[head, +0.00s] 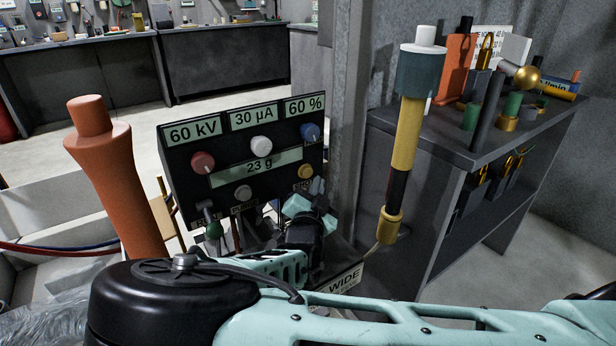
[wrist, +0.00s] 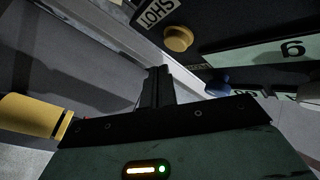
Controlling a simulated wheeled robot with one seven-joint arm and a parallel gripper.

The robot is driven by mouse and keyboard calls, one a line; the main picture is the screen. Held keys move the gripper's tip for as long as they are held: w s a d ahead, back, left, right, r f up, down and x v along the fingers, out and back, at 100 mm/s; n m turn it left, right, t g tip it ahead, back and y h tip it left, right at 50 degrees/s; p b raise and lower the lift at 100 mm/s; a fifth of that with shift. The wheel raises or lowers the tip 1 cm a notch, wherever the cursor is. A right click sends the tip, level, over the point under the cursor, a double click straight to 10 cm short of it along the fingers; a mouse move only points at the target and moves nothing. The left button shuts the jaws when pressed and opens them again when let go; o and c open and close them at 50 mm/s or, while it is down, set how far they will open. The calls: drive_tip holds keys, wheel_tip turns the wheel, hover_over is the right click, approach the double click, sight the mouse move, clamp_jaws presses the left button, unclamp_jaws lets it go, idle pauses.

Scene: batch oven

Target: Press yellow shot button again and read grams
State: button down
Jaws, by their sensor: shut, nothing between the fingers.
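The dark control panel (head: 172,152) stands ahead in the head view. Its yellow button (head: 306,171) is at the lower right. In the wrist view the yellow button (wrist: 178,38) sits beside a SHOT label (wrist: 157,13). My gripper (head: 318,187) is shut and empty, just below and right of the button. In the wrist view the closed fingers (wrist: 155,84) point up, with a visible gap to the button. The button is not covered.
Top displays read 60 kV, 30 µA and 60 %. Red (head: 203,162), white (head: 261,146) and blue (head: 310,131) knobs and a grey button (head: 243,192) share the panel. A yellow-black post (head: 403,145) stands right; an orange post (head: 112,180) stands left. A cluttered bench (head: 440,142) is beyond.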

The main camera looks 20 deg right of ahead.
drive_tip(key=shift+w+a, duration=0.2)
drive_tip(key=shift+w, duration=0.45)
drive_tip(key=shift+w, duration=0.15)
idle(1.5)
drive_tip(key=shift+w+a+b, duration=0.15)
drive_tip(key=shift+w+b, duration=0.1)
drive_tip(key=shift+b, duration=0.1)
drive_tip(key=shift+w+a, duration=0.1)
drive_tip(key=shift+w, duration=0.3)
idle(0.6)
drive_tip(key=shift+s, duration=0.15)
drive_tip(key=shift+s+d, duration=0.25)
drive_tip(key=shift+s, duration=0.4)
drive_tip(key=shift+s+d+p, duration=0.15)
drive_tip(key=shift+s+d, duration=0.1)
drive_tip(key=shift+s, duration=0.55)
drive_tip(key=shift+s+d+p, duration=0.1)
drive_tip(key=shift+s+d, duration=0.15)
drive_tip(key=shift+s, duration=0.55)
drive_tip(key=shift+s+d+p, duration=0.15)
drive_tip(key=shift+s+d, duration=0.1)
drive_tip(key=shift+s, duration=0.55)
